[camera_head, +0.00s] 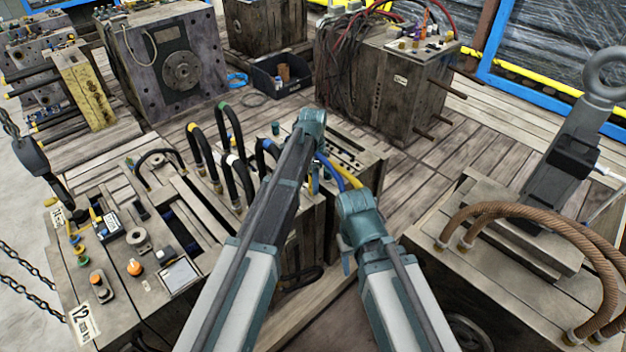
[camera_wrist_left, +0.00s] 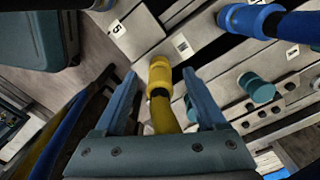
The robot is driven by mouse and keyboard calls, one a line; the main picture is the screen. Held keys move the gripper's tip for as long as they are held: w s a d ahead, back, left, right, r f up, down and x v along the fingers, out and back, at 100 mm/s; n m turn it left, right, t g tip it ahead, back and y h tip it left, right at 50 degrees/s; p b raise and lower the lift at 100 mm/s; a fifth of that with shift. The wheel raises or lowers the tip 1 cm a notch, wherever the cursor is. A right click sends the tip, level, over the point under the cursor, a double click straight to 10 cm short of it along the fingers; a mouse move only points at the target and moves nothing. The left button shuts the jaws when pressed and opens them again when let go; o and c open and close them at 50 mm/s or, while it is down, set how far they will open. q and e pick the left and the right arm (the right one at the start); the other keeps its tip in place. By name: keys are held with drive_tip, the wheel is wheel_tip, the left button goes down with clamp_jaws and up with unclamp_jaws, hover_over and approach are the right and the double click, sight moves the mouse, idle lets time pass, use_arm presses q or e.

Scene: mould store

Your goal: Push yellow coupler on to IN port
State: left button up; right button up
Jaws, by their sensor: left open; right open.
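In the left wrist view the yellow coupler (camera_wrist_left: 159,76) stands against a pale block face, with its yellow hose running back toward me. My left gripper (camera_wrist_left: 160,88) is open, with one finger on each side of the coupler; a gap shows on the left. I cannot tell how far the coupler sits on a port, and no IN marking is readable. In the head view the yellow hose (camera_head: 347,174) shows between my arms, and my left arm hides the coupler. My right gripper (camera_head: 347,258) is low in the middle, mostly hidden by its own wrist.
A blue coupler (camera_wrist_left: 250,20) sits at the upper right of the left wrist view, and a teal cylinder (camera_wrist_left: 257,88) stands right of my fingers. Black looped hoses (camera_head: 200,155) rise left of my left arm. A block with brown hoses (camera_head: 505,285) stands at right.

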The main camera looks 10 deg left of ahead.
use_arm(q)
wheel_tip(320, 180, up, 12)
drive_tip(key=p, duration=1.1)
drive_tip(key=shift+r, duration=0.15)
use_arm(e)
wheel_tip(320, 180, up, 12)
use_arm(q)
drive_tip(key=shift+s, duration=0.1)
